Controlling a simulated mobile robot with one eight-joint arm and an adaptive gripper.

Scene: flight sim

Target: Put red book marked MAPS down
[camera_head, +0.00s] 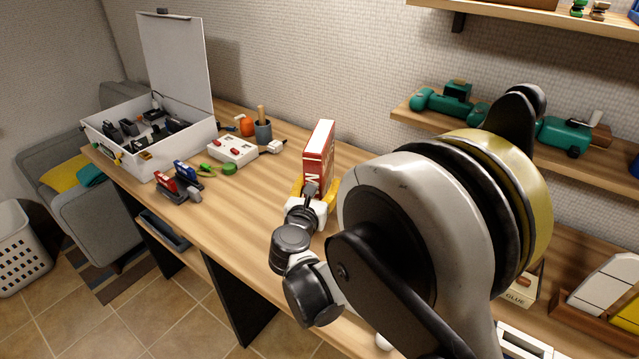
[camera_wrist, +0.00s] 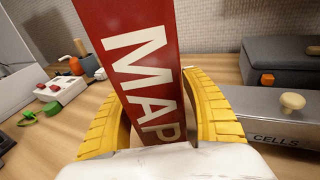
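The red book marked MAPS (camera_head: 319,158) is roughly upright over the wooden desk, its spine facing my wrist. In the wrist view the book (camera_wrist: 145,75) rises between the two yellow fingers of my gripper (camera_wrist: 147,88) and leans to the left in that picture. My gripper (camera_head: 314,190) is closed around the lower part of the book, with a finger on each side. The book's bottom edge is hidden behind my gripper, so I cannot tell whether it touches the desk.
The wooden desk (camera_head: 235,197) has free room left of my gripper. A white open case (camera_head: 152,160), a white box with red knobs (camera_head: 233,150), and a grey cup (camera_head: 263,132) stand farther left. A grey box marked CELLS (camera_wrist: 275,120) is close on the right.

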